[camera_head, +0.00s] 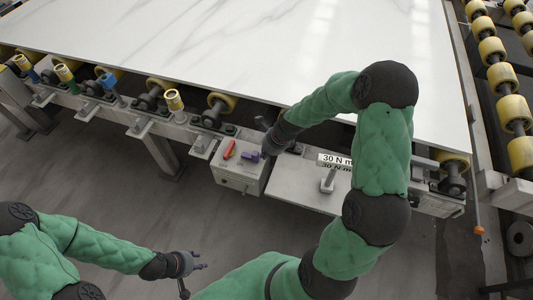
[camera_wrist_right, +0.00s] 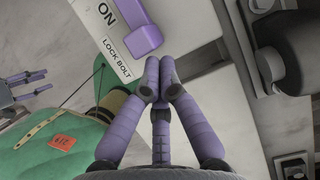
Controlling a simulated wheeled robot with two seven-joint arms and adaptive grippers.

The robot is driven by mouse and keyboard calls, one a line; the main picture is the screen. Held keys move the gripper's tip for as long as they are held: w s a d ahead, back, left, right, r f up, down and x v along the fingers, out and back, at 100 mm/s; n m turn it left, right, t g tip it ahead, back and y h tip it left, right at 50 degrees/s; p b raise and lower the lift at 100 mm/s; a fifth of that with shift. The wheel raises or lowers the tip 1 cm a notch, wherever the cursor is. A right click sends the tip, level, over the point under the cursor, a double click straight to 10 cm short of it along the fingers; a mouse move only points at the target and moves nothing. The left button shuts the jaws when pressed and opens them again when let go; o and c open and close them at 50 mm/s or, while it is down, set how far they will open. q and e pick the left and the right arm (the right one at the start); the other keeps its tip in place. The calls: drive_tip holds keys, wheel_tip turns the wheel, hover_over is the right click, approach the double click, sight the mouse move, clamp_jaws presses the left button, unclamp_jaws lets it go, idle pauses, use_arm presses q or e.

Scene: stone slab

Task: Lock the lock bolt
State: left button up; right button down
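The control box (camera_head: 240,178) is pale grey and fixed to the front of the slab frame. A purple lever (camera_head: 250,155) and a red lever (camera_head: 229,149) are on its top. In the right wrist view the purple lever (camera_wrist_right: 142,32) lies beside printed "ON" and "LOCK BOLT" labels (camera_wrist_right: 118,58). My right gripper (camera_wrist_right: 162,75) has its fingertips together with nothing visible between them, just short of the purple lever and apart from it in the picture. It also shows beside the box in the head view (camera_head: 266,148). My left gripper (camera_head: 197,262) is open and empty, low over the floor.
The white marble slab (camera_head: 220,45) lies above the rollers and frame. Yellow rollers (camera_head: 502,78) run along the right. A plate (camera_head: 305,188) with a "30 N m" label (camera_head: 335,160) and a grey handle stands right of the box. Floor in front of the box is clear.

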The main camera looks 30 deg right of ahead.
sight(254, 152)
drive_tip(key=w+a+p, duration=0.2)
drive_tip(key=shift+w+r+p, duration=0.1)
drive_tip(key=shift+r+p, duration=0.1)
drive_tip(key=shift+p, duration=0.15)
drive_tip(key=shift+w+a+f+p, duration=0.2)
drive_tip(key=shift+w+a+p, duration=0.15)
drive_tip(key=shift+w, duration=0.15)
use_arm(q)
wheel_tip(254, 152, up, 4)
drive_tip(key=shift+f, duration=0.1)
